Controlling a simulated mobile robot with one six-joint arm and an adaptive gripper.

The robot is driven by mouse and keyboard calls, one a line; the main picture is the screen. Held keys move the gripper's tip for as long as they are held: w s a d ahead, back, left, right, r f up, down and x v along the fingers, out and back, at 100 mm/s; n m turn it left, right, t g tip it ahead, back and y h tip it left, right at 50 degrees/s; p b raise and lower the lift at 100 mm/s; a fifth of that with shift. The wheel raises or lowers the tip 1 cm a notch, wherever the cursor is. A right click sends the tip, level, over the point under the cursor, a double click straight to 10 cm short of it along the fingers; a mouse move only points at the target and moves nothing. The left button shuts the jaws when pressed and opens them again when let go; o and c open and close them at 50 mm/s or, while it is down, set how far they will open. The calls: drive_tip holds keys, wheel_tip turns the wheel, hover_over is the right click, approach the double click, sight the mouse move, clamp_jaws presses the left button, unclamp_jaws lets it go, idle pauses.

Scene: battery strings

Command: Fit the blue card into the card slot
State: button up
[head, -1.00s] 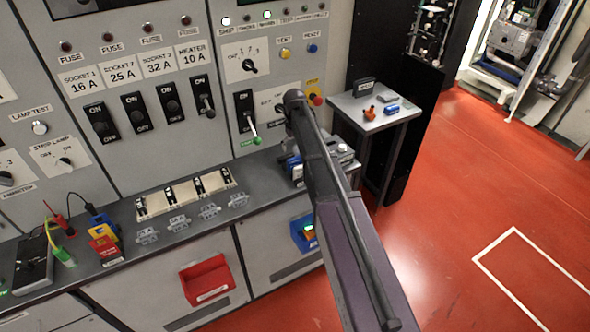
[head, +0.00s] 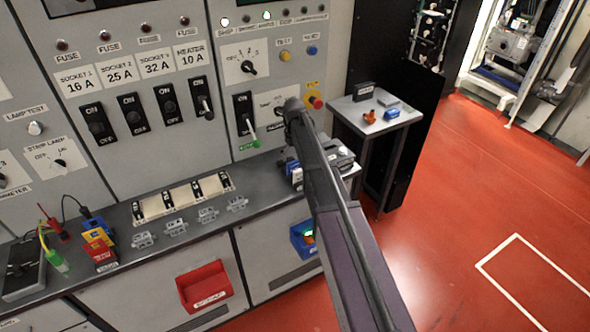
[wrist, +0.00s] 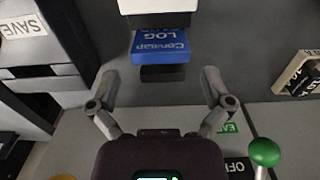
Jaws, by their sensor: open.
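In the head view a bit of blue (head: 291,164) shows on the bench left of my arm, which hides most of that spot and my fingers. A grey and dark device with slot-like gaps (wrist: 45,78) stands at the left in the wrist view; I cannot tell which gap is the card slot.
A green-knobbed lever (wrist: 264,153) stands close at the lower right in the wrist view. The switch panel (head: 150,60) rises behind the bench. A red bin (head: 206,286) and a blue bin (head: 302,238) hang on the front. A side table (head: 375,125) holds small items.

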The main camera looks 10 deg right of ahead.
sight(294, 161)
drive_tip(key=shift+f+b, duration=2.35)
drive_tip(key=shift+f, duration=0.15)
drive_tip(key=c, duration=0.9)
drive_tip(key=shift+r, duration=0.2)
wheel_tip(294, 161, up, 10)
drive_tip(key=p, duration=1)
drive_tip(key=shift+f, duration=0.2)
